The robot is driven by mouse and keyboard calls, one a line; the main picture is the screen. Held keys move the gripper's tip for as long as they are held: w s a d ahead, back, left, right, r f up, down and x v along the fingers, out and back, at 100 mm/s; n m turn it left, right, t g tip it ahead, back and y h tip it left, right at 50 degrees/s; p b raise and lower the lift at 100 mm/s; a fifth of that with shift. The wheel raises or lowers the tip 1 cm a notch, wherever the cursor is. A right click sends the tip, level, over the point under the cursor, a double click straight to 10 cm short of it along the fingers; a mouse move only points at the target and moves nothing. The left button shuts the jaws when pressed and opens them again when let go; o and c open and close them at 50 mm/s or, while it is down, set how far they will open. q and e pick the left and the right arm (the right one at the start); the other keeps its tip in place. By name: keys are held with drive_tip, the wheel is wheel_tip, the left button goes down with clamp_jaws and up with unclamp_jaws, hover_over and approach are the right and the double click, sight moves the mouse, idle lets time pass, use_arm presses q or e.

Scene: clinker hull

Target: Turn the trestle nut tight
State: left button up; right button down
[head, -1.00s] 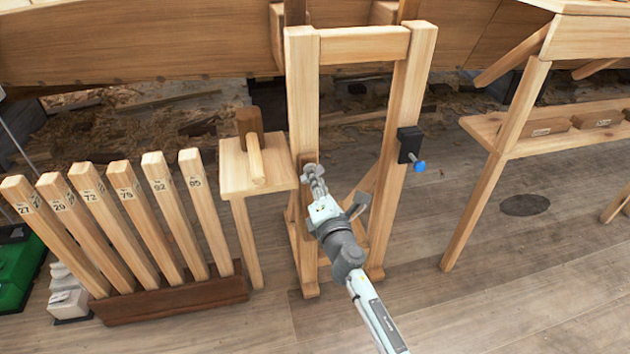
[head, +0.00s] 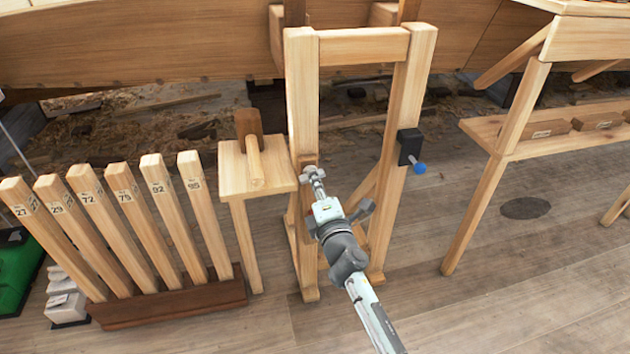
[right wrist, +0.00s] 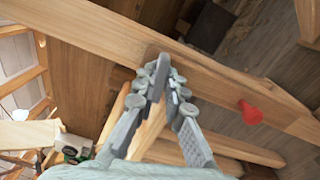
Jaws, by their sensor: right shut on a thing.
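The wooden trestle (head: 302,95) stands upright in the middle of the head view, with two posts and a top rail. My right gripper (head: 314,175) reaches up to the front of its left post. In the right wrist view my right gripper (right wrist: 162,80) is shut, its fingertips close together against the wooden post (right wrist: 215,80). The trestle nut is between the fingers and mostly hidden by them, so how tight it sits cannot be told. My left gripper is not in view.
A black block with a blue knob (head: 419,168) is on the right post. A red knob (right wrist: 250,112) shows in the wrist view. A small stand with a mallet (head: 254,158) and a rack of numbered sticks (head: 170,308) are left. Floor is clear at front right.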

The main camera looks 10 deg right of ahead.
drive_tip(key=c, duration=1.6)
unclamp_jaws()
drive_tip(key=s, duration=0.7)
drive_tip(key=shift+s, duration=0.3)
drive_tip(key=shift+o, duration=0.6)
drive_tip(key=shift+d, duration=0.1)
